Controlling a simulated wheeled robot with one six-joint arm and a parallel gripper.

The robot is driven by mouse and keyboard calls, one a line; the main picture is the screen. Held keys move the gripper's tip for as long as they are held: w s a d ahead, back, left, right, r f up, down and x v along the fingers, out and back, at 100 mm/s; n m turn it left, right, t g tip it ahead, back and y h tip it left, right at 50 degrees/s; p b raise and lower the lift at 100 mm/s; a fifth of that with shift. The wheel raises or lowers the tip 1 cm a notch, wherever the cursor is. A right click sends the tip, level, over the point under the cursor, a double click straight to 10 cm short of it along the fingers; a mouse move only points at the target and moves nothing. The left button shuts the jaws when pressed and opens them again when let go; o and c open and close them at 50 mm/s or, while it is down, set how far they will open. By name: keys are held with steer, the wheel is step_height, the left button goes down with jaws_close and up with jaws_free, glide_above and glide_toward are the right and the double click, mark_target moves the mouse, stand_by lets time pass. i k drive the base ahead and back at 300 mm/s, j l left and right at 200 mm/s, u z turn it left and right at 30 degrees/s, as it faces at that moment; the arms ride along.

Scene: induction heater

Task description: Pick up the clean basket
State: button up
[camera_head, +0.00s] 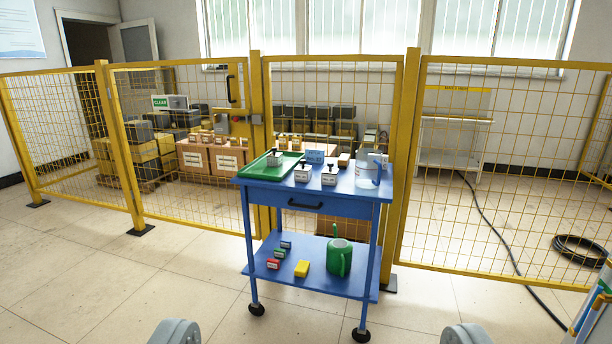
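No object is clearly recognisable as the clean basket. A green sign (161,102), which seems to read "CLEAN", shows behind the yellow mesh fence at the left, next to a small grey item (179,102). On the blue trolley (310,201) lie a shallow green tray (264,169), several small labelled blocks and a grey-white container (370,160). My gripper (320,334) shows as two grey fingertips far apart at the bottom edge. It is open and empty, well short of the trolley.
The yellow mesh fence (188,145) stands behind the trolley. Boxes (212,158) are stacked beyond it. The lower shelf holds a green can (339,258) and a yellow block (302,268). A black hose (580,248) lies at the right. The floor before the trolley is clear.

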mark_target(303, 173)
steer(key=i+l+u, duration=0.1)
steer(key=i, duration=2.25)
